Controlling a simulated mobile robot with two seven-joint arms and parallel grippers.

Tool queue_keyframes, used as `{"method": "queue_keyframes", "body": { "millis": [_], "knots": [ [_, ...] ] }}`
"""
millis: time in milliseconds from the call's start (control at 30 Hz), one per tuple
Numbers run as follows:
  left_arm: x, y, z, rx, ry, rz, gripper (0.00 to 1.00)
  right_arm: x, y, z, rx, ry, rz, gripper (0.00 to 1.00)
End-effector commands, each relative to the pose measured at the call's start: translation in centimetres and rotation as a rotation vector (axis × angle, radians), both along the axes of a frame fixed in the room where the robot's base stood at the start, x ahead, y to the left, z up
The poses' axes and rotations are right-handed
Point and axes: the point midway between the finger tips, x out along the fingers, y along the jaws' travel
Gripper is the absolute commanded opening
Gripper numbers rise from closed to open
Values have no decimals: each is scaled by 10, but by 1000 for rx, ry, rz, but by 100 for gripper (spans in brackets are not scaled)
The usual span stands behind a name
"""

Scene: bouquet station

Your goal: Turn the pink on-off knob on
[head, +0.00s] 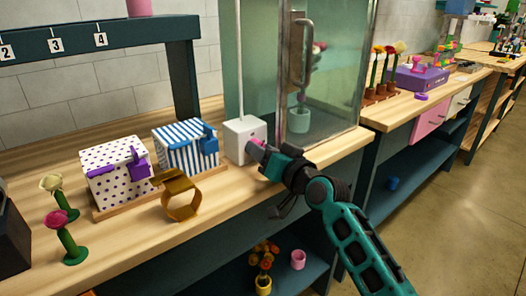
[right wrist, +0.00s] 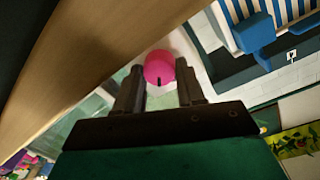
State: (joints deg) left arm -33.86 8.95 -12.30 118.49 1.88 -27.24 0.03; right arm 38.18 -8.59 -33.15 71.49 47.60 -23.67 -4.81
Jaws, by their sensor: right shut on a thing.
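The pink on-off knob (head: 256,142) sits on the front of a white box (head: 238,136) beside the glass cabinet. My right gripper (head: 258,150) is at the box front, shut on the knob and partly hiding it. In the right wrist view the round pink knob (right wrist: 159,66) shows between the two dark fingers of the right gripper (right wrist: 159,88), with a small dark mark at its lower edge. I cannot tell from these views which setting the knob is at. My left gripper is not in view.
The glass cabinet (head: 340,75) with a potted flower inside stands right of the box. A blue-striped box (head: 178,150), a dotted box (head: 108,165) and a gold ring-shaped thing (head: 181,205) stand to the left. The bench front between ring and arm is clear.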

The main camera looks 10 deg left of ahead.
Motion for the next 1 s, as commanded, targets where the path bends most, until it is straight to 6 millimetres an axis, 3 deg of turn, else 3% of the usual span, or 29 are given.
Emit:
{"method": "queue_keyframes", "body": {
  "millis": [133,467,667,1000],
  "knots": [
    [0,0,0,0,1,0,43,0,0,-2,-4,2,1,49],
    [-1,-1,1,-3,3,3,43,-3,-3,-1,-2,1,0,49],
    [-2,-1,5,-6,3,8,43,-17,-21,1,-3,1,-1,49],
    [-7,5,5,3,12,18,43,-58,-67,3,-5,2,-1,49]
  ]
}}
